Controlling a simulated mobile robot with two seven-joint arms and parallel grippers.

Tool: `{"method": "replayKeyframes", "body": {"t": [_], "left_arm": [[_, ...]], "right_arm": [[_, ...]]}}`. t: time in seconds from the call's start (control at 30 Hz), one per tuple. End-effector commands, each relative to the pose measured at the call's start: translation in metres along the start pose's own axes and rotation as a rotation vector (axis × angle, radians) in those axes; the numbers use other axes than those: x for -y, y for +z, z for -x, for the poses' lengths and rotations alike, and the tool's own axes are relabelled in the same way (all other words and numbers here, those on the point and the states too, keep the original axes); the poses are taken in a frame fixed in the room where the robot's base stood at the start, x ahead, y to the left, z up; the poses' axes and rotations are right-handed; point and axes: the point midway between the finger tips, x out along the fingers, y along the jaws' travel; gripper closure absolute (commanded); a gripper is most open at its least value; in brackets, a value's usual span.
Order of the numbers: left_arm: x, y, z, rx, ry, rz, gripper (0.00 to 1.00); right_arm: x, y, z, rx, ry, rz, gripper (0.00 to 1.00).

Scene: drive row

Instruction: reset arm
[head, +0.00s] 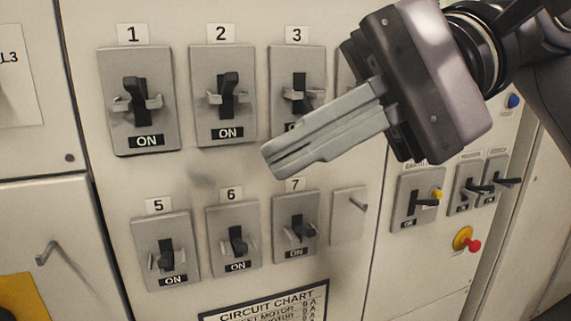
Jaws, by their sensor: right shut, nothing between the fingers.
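My right gripper (268,163) reaches in from the upper right in front of the switch panel (350,270). Its two long grey fingers lie together, shut, with nothing between them. The fingertips are below switch 3 (297,70) and above switch 7 (296,225), apart from any lever as far as I can tell. The gripper body hides most of the plate right of switch 3 and part of the ON label under 3. My left gripper is not in view.
Switches 1 (138,130), 2 (223,125), 5 (166,262) and 6 (234,245) carry ON labels. A blank plate with a peg (348,222) is right of switch 7. A red knob (473,245) and black levers (424,203) stick out at right. A handle (46,253) is at left.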

Motion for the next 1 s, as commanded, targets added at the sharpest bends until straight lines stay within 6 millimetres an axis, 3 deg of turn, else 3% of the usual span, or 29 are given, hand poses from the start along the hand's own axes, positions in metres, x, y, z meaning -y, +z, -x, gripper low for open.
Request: {"method": "replayKeyframes", "body": {"t": [0.27, 0.57, 0.77, 0.87, 1.0], "left_arm": [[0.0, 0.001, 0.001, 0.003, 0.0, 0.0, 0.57], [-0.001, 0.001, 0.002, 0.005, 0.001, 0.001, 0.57], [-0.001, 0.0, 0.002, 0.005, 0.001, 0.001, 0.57], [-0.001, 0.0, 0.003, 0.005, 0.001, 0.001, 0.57], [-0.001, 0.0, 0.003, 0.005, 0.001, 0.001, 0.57]], "right_arm": [[-0.001, -0.022, -0.01, 0.364, -0.314, -0.515, 1.0], [-0.018, -0.076, 0.007, 0.764, -0.626, -1.107, 1.0], [-0.055, -0.129, 0.02, 1.046, -0.832, -1.504, 1.0], [-0.084, -0.156, 0.024, 1.196, -0.938, -1.699, 1.0], [-0.137, -0.193, 0.026, 1.414, -1.095, -1.958, 1.0]]}}
